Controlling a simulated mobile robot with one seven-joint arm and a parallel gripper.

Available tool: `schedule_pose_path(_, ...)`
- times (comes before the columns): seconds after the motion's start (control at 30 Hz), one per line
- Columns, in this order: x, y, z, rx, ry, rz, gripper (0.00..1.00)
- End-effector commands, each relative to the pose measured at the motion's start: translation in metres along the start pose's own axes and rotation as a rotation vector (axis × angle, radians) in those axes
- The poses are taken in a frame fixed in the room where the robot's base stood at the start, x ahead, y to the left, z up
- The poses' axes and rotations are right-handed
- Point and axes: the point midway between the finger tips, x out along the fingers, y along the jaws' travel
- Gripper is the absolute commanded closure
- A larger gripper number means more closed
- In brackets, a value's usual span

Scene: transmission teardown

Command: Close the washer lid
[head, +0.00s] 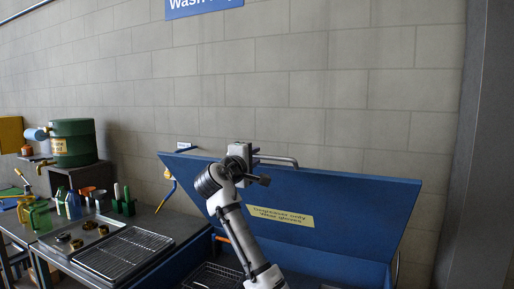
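The blue washer lid (350,205) stands raised and tilted over the washer at the centre right. It bears a pale yellow label (280,217). A grey bar handle (278,160) is on its upper edge. My gripper (248,154) is at the left end of this handle, above the upper edge of the lid. Its fingers are small and partly hidden by my wrist, so I cannot tell whether they hold the handle. The blue washer basin (340,268) shows below the lid, partly hidden by my arm, with a wire rack (213,277) in it.
A dark bench at left carries a tray (85,255) with ring parts, a wire rack (125,252), bottles (73,205) and a green drum (72,142) on a stand. A block wall is behind the lid, and a grey column (488,160) stands at right.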

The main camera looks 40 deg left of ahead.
Motion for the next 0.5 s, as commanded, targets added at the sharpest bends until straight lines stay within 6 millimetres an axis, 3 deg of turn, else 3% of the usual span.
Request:
schedule_pose_path(0.2,0.021,0.002,0.0,0.0,-0.001,0.0,0.78)
schedule_pose_path(0.5,0.024,0.0,0.0,0.001,0.0,0.002,0.78)
